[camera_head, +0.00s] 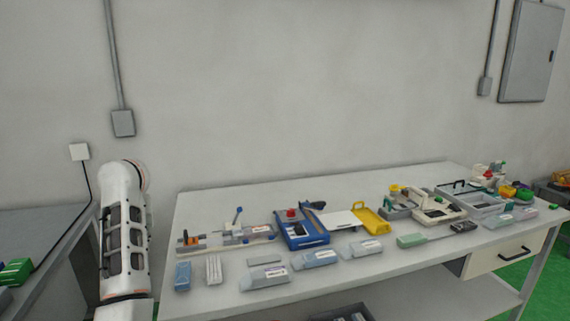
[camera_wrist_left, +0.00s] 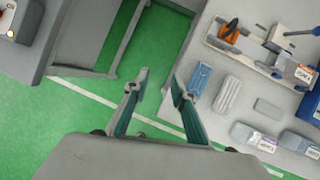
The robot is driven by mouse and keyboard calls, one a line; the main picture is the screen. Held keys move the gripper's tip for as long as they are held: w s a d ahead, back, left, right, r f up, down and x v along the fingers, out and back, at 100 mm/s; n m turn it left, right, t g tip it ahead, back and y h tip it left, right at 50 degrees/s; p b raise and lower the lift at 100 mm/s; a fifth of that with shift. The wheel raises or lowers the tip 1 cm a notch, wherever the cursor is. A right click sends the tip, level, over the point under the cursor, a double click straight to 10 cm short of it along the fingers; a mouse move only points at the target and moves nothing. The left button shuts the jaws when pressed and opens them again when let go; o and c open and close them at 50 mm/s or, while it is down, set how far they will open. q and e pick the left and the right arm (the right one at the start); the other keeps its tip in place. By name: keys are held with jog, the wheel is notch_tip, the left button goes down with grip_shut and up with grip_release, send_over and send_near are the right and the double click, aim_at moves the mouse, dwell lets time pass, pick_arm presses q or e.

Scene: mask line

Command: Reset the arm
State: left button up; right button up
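My left arm (camera_head: 124,235) stands upright at the left of the head view, left of the white table; its gripper is hidden there. In the left wrist view my left gripper (camera_wrist_left: 157,83) shows two teal-grey fingers held apart, with nothing between them. It points down over the green floor, beside the table edge. My right arm and right gripper are in neither view.
The white table (camera_head: 225,210) holds a lever fixture (camera_head: 225,238), a blue device (camera_head: 303,229), a yellow part (camera_head: 371,221) and several packs, including a blue one (camera_head: 183,276). A grey bench (camera_head: 40,235) stands at left. Green floor (camera_wrist_left: 75,125) lies between them.

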pick_arm(q)
jog(key=s+a+f+g+y, duration=0.1)
jog(key=s+a+f+y, duration=0.1)
jog(key=s+a+y, duration=0.3)
jog(key=a+f+g+y, duration=0.1)
jog(key=a+f+y, duration=0.1)
jog(key=a, duration=0.6)
jog(key=s+a+r+m+t+y, duration=0.2)
jog(key=s+a+r+m+y, duration=0.1)
jog(key=s+r+m+y, duration=0.4)
jog(key=w+d+m+t, duration=0.3)
jog(key=d+m+t, duration=0.7)
jog(key=m+t, duration=0.15)
jog(key=s+d+f+m+t+h, duration=0.2)
jog(key=d+f+m+t+h, duration=0.5)
jog(key=d+f+m+h, duration=0.5)
jog(key=s+d+f+m+g+h, duration=0.55)
jog(key=d+f+m+h, duration=0.25)
jog(key=d+f+m, duration=0.25)
jog(key=s+d+f+m+g, duration=0.2)
jog(key=s+f+m+g, duration=0.3)
jog(key=s+f, duration=1)
jog(key=shift+s+d+g, duration=0.35)
jog(key=shift+s+g, duration=0.05)
jog(key=shift+g, duration=0.2)
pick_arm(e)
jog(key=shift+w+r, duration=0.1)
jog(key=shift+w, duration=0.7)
